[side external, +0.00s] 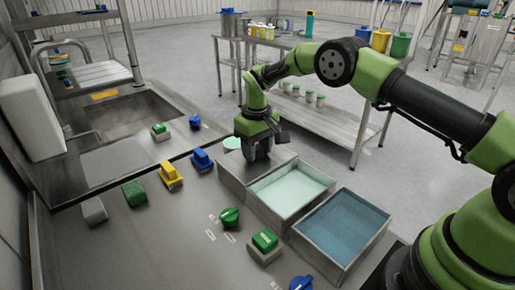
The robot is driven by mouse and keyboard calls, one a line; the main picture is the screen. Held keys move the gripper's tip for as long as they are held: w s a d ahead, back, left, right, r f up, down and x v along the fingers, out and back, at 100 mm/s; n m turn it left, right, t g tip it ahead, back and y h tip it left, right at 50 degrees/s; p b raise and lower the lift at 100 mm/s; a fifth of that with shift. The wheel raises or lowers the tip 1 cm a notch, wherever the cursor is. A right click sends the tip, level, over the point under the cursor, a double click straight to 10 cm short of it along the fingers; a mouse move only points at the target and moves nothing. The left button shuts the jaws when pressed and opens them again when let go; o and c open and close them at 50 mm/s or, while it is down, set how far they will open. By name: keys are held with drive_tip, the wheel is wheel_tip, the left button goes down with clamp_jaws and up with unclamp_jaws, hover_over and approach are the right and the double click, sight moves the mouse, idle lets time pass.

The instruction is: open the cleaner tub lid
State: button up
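My gripper (258,155) points down at the back end of the row of rectangular basins, over or inside the nearest grey one. Its fingers are dark and small here, so I cannot tell whether they are open or shut. A small round mint-coloured top (232,143) shows just left of and partly behind the gripper. It may be the cleaner tub's lid, but no label is readable. Whether the gripper touches it is unclear. The body below that round top is mostly hidden.
A basin of pale green liquid (292,190) and one of blue liquid (342,226) stand right of the gripper. Blue (202,160), yellow (171,176) and green (134,194) brushes lie on the steel counter. A green knob (229,217) and green button box (265,241) stand nearer.

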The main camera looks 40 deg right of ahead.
sight(257, 147)
drive_tip(key=shift+o, duration=1.1)
wheel_tip(257, 147, up, 10)
